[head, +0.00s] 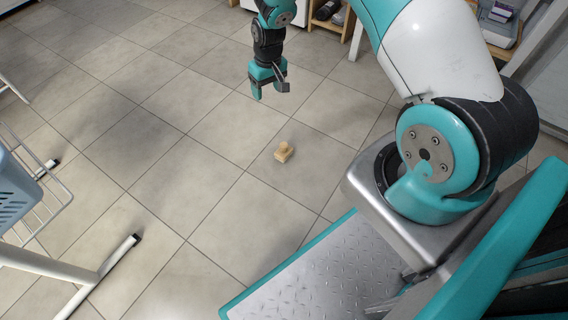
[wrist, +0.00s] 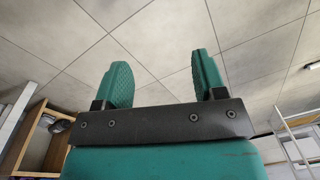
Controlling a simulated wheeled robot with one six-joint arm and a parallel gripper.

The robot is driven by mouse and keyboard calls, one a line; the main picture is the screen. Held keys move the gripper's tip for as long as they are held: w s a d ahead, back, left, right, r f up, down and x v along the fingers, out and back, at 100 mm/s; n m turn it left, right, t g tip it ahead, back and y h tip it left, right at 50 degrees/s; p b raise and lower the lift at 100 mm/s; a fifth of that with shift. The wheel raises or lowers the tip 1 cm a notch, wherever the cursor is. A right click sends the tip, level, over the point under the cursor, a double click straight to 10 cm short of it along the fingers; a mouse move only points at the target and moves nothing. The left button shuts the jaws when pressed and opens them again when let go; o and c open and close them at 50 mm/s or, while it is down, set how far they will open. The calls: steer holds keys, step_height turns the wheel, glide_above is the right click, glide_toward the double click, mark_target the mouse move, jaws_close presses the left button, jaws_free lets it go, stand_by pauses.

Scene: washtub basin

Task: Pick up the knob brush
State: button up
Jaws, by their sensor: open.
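The knob brush (head: 284,152) is a small tan wooden block with a rounded knob on top. It sits upright on the tiled floor near the middle of the head view. My gripper (head: 270,94) hangs above the floor, up and a little to the left of the brush in the head view, apart from it. In the wrist view my gripper (wrist: 162,84) has its two teal fingers spread wide with nothing between them. The brush does not show in the wrist view.
A white metal rack (head: 100,272) with a blue basket (head: 12,190) stands at the left. Wooden shelving (head: 330,18) stands at the back, and it also shows in the wrist view (wrist: 38,138). The tiled floor (head: 190,130) around the brush is clear.

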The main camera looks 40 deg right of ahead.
steer(key=s+d+f+b, duration=0.15)
steer(key=d+f, duration=0.25)
steer(key=f, duration=0.8)
steer(key=b, duration=0.7)
glide_above(284, 144)
steer(key=shift+m+h, duration=0.3)
steer(key=shift+m, duration=0.1)
steer(key=f, duration=1.1)
steer(key=shift+w+f, duration=0.25)
steer(key=shift+f, duration=0.05)
steer(key=f+b, duration=0.1)
steer(key=f, duration=0.1)
steer(key=f+b, duration=0.4)
steer(key=shift+s+a, duration=0.1)
steer(key=shift+s, duration=0.2)
steer(key=shift+r, duration=0.1)
steer(key=c, duration=1)
